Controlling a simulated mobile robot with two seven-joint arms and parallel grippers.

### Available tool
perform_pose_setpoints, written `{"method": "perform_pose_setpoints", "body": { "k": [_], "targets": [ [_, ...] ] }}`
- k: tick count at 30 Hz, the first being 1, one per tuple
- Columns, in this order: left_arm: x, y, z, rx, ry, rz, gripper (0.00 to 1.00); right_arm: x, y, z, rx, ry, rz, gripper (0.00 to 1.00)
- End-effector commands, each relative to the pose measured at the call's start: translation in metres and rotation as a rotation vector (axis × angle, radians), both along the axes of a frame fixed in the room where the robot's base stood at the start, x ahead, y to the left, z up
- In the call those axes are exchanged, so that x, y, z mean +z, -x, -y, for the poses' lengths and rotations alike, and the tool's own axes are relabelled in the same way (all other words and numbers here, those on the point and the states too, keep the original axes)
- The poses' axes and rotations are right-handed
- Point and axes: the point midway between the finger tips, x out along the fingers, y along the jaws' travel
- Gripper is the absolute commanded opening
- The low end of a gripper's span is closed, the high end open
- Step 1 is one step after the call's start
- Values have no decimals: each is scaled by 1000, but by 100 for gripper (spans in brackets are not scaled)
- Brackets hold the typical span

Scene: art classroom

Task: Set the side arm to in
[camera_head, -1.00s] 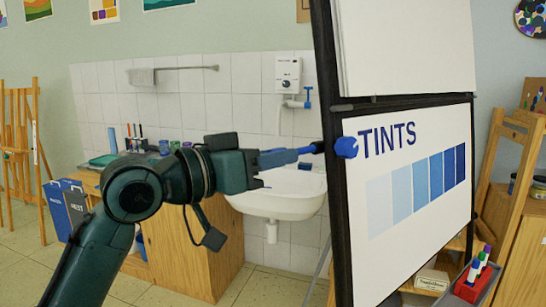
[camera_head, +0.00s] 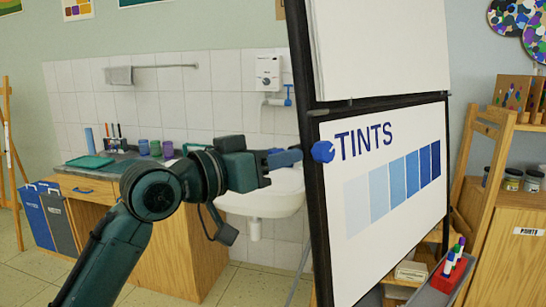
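A black-framed flip chart stand (camera_head: 306,195) with a TINTS sheet (camera_head: 400,185) stands right of centre. A round blue knob (camera_head: 322,151) sits at its left upright. I take this to be the end of the side arm; the rest of the arm is hard to make out. My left gripper (camera_head: 292,157) comes in from the left at knob height, its blue fingertips close to the upright's left edge. I cannot tell whether they touch anything or are apart. My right gripper is not in view.
A white sink (camera_head: 262,196) and wooden cabinet (camera_head: 180,255) stand behind my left arm. A grey tray (camera_head: 440,283) with a red marker holder (camera_head: 452,272) is at the chart's lower right. A wooden shelf (camera_head: 510,250) stands at the right.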

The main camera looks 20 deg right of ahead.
Motion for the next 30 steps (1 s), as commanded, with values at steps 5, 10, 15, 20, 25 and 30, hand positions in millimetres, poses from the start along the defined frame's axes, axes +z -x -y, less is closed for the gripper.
{"method": "perform_pose_setpoints", "body": {
  "k": [5, 10, 15, 20, 25, 30],
  "targets": [
    [-1, 0, 0, 0, -1, -1, 43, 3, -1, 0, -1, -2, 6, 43],
    [-1, 0, -3, 1, -1, -1, 43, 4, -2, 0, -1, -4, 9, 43],
    [-2, 7, -23, 3, -1, 0, 43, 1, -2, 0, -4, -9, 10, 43],
    [-3, 20, -56, 4, -1, 2, 43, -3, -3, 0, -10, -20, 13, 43],
    [-3, 33, -90, 3, -1, 1, 43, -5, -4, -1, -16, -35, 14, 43],
    [-2, 43, -114, 2, 0, 0, 43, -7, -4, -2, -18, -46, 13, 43]
  ]
}}
